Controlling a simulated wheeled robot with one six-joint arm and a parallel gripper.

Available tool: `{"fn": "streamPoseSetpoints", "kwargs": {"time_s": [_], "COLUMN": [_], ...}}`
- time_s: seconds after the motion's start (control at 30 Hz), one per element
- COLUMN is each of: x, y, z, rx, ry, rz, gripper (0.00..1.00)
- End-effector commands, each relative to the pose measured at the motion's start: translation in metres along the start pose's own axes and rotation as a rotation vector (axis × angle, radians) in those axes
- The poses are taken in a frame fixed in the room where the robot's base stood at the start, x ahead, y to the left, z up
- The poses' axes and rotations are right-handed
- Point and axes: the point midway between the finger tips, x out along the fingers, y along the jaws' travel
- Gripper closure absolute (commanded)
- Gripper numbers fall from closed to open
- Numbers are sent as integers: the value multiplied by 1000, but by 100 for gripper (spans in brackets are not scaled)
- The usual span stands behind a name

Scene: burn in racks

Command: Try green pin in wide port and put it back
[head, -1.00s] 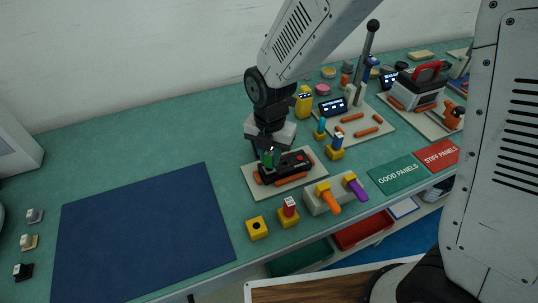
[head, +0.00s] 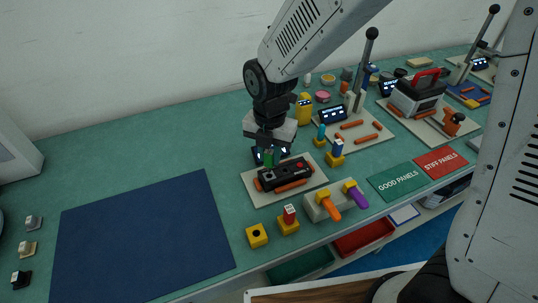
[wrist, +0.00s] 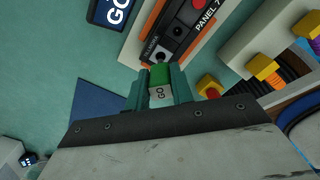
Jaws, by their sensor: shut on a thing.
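My gripper (head: 268,157) is shut on the green pin (head: 268,159), above the left end of the black panel (head: 298,171). The panel (wrist: 180,35), marked PANEL 7, has a red button and dark round holes. The pin overlaps the panel's end in that view; I cannot tell whether its tip touches a port. An empty yellow block (head: 257,240) with a dark hole stands near the front edge.
A red pin (head: 289,213) stands in a yellow block beside the empty one. A grey holder (head: 312,208) with orange and purple handles is to its right. A small display (head: 257,153) stands behind my gripper. A blue mat (head: 145,235) lies clear at left.

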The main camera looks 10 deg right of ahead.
Motion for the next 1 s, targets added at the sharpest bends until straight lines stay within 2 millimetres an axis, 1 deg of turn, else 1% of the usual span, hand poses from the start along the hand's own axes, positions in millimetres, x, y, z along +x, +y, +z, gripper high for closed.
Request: {"fn": "streamPoseSetpoints", "kwargs": {"time_s": [1.0], "x": [-31], "y": [0], "z": [0], "rx": [0], "ry": [0], "rz": [0], "gripper": [99]}}
